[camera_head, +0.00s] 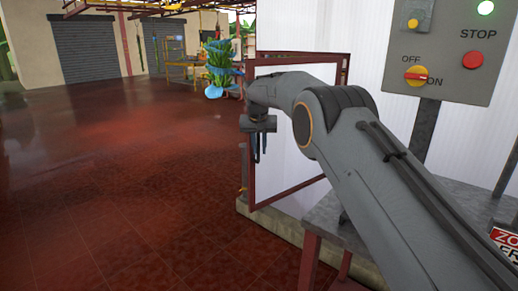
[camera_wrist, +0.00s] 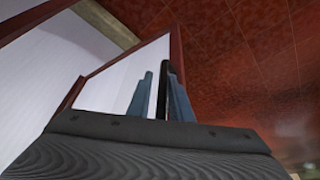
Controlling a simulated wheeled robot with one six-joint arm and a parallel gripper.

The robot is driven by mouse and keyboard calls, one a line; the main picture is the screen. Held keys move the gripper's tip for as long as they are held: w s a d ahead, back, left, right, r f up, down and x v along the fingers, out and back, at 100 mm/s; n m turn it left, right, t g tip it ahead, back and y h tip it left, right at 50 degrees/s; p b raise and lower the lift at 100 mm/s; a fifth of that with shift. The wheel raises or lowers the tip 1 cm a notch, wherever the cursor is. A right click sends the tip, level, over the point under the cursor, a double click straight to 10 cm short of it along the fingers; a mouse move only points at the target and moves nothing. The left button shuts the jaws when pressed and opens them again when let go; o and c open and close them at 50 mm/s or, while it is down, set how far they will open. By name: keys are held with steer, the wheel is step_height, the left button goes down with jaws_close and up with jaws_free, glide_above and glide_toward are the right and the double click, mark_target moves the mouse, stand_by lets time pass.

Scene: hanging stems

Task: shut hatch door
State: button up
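The hatch door (camera_head: 290,178) is a white panel in a dark red frame, beside the white wall in the head view. It seems to stand at an angle out from the wall, but its hinge side is hard to tell. My gripper (camera_head: 260,149) points down in front of the door's left part. In the wrist view the door's panel (camera_wrist: 112,84) and red frame lie behind the fingers. The blue-grey fingers of my gripper (camera_wrist: 158,95) are apart, with a dark upright piece between them that I cannot identify. Contact with the door cannot be made out.
A grey control box (camera_head: 440,50) with OFF/ON switch and red STOP button is at upper right. A grey table (camera_head: 345,225) on red legs stands below my arm. A low concrete curb (camera_head: 285,226) runs under the door. The red tiled floor (camera_head: 120,180) at left is clear.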

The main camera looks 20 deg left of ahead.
steer(key=b+v, duration=0.1)
steer(key=v, duration=0.6)
steer(key=shift+r, duration=0.4)
steer(key=shift+s, duration=0.1)
